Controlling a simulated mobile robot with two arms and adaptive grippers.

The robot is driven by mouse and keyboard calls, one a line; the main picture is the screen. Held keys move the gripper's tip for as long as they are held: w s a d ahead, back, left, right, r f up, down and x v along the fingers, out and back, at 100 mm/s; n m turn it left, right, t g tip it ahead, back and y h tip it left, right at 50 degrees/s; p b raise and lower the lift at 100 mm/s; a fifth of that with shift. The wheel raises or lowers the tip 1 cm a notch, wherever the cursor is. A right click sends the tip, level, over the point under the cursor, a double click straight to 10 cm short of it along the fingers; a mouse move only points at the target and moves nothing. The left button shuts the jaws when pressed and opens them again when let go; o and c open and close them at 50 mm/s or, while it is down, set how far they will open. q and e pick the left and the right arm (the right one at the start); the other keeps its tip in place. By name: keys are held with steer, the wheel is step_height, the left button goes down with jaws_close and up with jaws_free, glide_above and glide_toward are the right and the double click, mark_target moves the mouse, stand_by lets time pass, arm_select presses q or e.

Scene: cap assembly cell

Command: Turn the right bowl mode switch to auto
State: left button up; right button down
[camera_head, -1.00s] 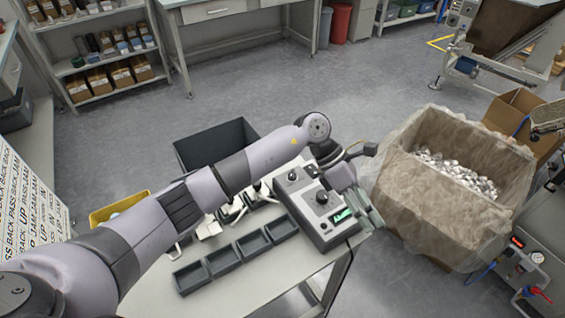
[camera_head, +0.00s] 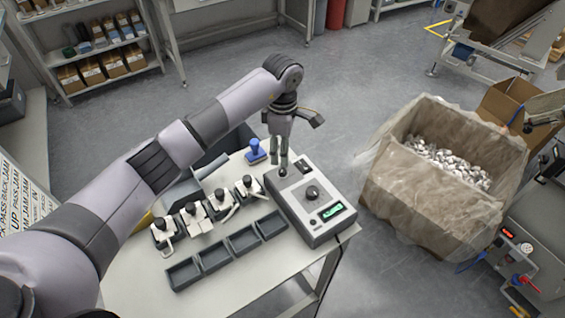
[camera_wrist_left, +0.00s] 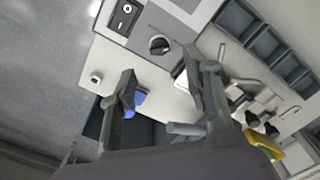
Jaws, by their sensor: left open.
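A grey control box (camera_head: 322,232) sits on the table, with a large black dial (camera_head: 312,193), a green-lit display (camera_head: 332,211) and a rocker switch (camera_head: 305,166). No label is readable, so I cannot tell whether any control here is the right bowl mode switch. My left gripper (camera_head: 280,161) points down over the box's far left corner, by a small black knob (camera_head: 283,173). In the left wrist view the gripper (camera_wrist_left: 166,84) is open and empty. A black knob (camera_wrist_left: 158,45) shows just past the fingertips; contact is not visible.
Several dark trays (camera_head: 214,261) and several black-topped white devices (camera_head: 193,213) stand left of the box. A blue-handled object (camera_head: 255,150) is near the table's far edge. A lined carton (camera_head: 410,215) of metallic parts stands on the floor at right.

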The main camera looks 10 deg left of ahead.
mark_target(283, 169)
arm_select(q)
step_height(283, 169, down, 8)
steer(key=shift+r+p, duration=0.25)
steer(key=shift+p, duration=0.35)
steer(key=shift+c, duration=0.4)
jaws_close()
